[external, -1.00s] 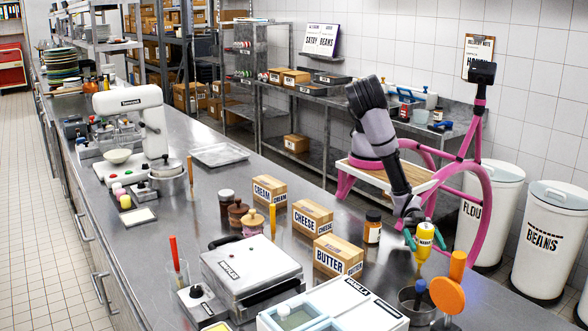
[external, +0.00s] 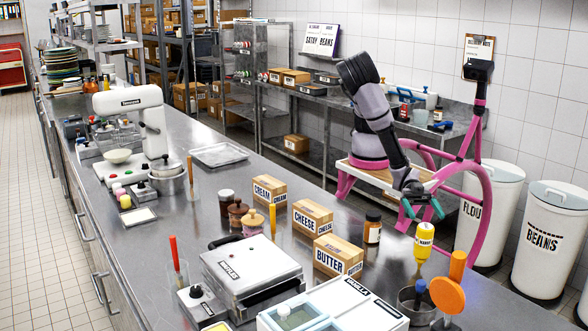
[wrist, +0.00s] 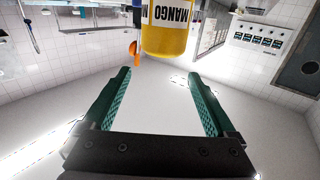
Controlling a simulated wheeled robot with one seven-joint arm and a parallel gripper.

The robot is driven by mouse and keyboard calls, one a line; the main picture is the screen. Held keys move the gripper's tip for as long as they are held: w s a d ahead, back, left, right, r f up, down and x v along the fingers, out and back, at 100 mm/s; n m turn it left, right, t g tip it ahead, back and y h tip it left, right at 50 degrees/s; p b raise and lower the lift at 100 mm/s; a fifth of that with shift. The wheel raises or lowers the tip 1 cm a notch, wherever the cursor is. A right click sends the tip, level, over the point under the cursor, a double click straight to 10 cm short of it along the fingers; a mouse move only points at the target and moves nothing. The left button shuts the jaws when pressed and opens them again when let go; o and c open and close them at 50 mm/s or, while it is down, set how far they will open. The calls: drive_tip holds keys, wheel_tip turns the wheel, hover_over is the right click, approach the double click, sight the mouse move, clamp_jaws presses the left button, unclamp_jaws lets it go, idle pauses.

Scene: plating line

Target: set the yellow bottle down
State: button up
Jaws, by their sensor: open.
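A white lidded container (external: 335,305) is at the front.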

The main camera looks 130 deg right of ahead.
drive_tip(key=w+d+r+m+t+h, duration=0.1)
drive_tip(key=w+d+r+m+h, duration=0.1)
drive_tip(key=w+d+r, duration=0.3)
drive_tip(key=w+d+r+m+h, duration=0.1)
drive_tip(key=w+d+r+h, duration=0.1)
drive_tip(key=w+d, duration=0.35)
drive_tip(key=w+d+r+m+h, duration=0.2)
drive_tip(key=w+d+r, duration=0.15)
drive_tip(key=d, duration=0.35)
drive_tip(key=w+d+r+m+h, duration=0.2)
drive_tip(key=d+r+h, duration=0.1)
drive_tip(key=d+r, duration=0.3)
drive_tip(key=s+d+r+m+g+h, duration=0.1)
drive_tip(key=s+d+r+m+h, duration=0.2)
drive_tip(key=d, duration=0.5)
drive_tip(key=s+d+r+m+g, duration=0.1)
drive_tip(key=s+d+r, duration=0.3)
drive_tip(key=d, duration=0.5)
drive_tip(key=s+d+r+m+g, duration=0.1)
drive_tip(key=s+d+m, duration=0.3)
drive_tip(key=s, duration=0.9)
drive_tip(key=shift+s+d+r+g+h, duration=0.2)
drive_tip(key=shift+d+r+g+h, duration=0.1)
drive_tip(key=shift+d+g, duration=0.55)
